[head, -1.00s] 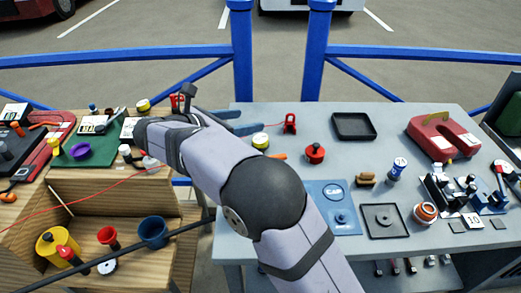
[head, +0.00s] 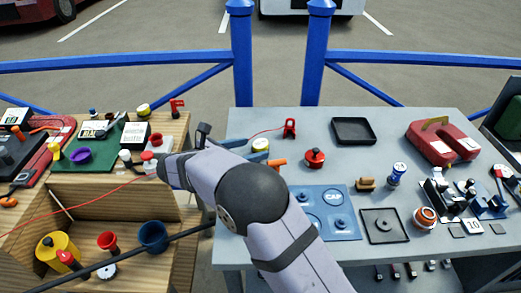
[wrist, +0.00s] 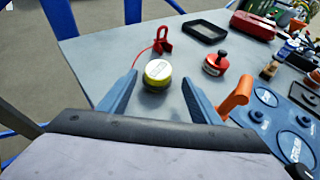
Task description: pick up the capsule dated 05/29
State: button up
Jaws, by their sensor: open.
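A short round capsule with a yellow body and pale top (wrist: 158,73) stands on the grey table, and it also shows in the head view (head: 261,144). A dark print is on its top, too small to read as a date. My gripper (wrist: 160,77) is open and empty, with one blue finger on each side of the capsule in the wrist view. I cannot tell whether the fingers are at its height. A similar yellow and white capsule (head: 143,109) stands on the wooden table at left; its print is not readable.
An orange-handled object (wrist: 237,95) lies close to the right finger. A red knobbed pot (wrist: 215,62) and a red clamp-like piece (wrist: 163,40) with a red cord stand nearby. A black tray (head: 354,131) and blue plate (head: 325,200) lie farther right. The grey table's left edge is close by.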

aim_at(256, 147)
jog(key=shift+p+x, duration=0.45)
jog(key=shift+x, duration=2.15)
jog(key=shift+w+a, duration=0.1)
jog(key=shift+a, duration=0.1)
jog(key=c, duration=1)
jog(key=shift+o, duration=0.2)
notch_tip(256, 147, up, 10)
